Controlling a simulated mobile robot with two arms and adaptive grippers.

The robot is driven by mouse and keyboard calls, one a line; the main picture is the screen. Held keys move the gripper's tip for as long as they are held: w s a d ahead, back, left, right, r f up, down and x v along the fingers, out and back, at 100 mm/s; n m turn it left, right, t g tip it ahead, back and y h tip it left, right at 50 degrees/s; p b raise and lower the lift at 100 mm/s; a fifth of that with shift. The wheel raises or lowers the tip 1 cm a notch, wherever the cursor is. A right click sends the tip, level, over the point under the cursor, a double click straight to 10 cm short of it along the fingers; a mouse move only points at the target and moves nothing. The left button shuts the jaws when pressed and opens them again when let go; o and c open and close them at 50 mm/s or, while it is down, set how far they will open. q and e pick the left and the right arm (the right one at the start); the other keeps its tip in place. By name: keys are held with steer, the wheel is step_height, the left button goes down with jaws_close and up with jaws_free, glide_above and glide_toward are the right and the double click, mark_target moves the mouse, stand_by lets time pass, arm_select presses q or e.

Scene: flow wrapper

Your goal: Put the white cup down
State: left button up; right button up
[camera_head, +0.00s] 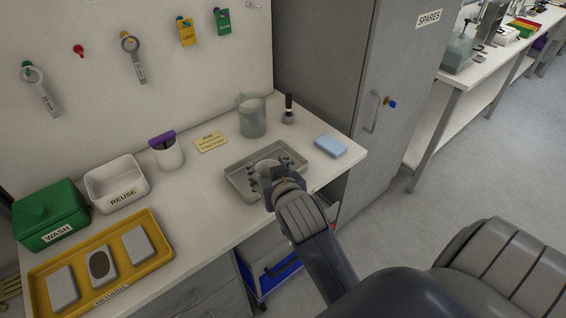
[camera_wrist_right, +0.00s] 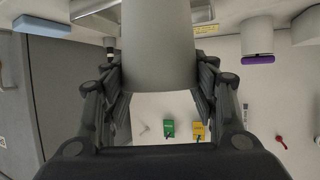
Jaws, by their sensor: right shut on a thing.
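My right gripper (camera_head: 274,172) is shut on the white cup (camera_wrist_right: 158,45), which fills the space between the fingers in the wrist view. In the head view the cup (camera_head: 266,162) is mostly hidden by the gripper and shows only in part. Gripper and cup are at the grey tray (camera_head: 236,181) on the bench. I cannot tell whether the cup's base touches the tray. My left gripper is not in view.
A clear jug (camera_head: 251,117), a black-handled tool (camera_head: 288,110) and a blue sponge (camera_head: 330,146) stand around the tray. A white holder with a purple-topped item (camera_head: 168,153), the REUSE bin (camera_head: 117,184), green WASH box (camera_head: 50,214) and yellow tray (camera_head: 155,262) are left.

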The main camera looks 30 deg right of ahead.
steer(key=w+d+f+p, duration=0.1)
steer(key=w+d, duration=0.2)
steer(key=w+d+f, duration=0.1)
steer(key=w+d, duration=0.3)
steer(key=w+d+f+p, duration=0.1)
steer(key=w+d+f, duration=0.1)
steer(key=w+d, duration=0.1)
steer(key=shift+w+d+p, duration=0.35)
steer(key=shift+w, duration=0.15)
steer(key=shift+f, duration=0.6)
steer(key=o, duration=0.9)
steer(key=shift+c, duration=0.2)
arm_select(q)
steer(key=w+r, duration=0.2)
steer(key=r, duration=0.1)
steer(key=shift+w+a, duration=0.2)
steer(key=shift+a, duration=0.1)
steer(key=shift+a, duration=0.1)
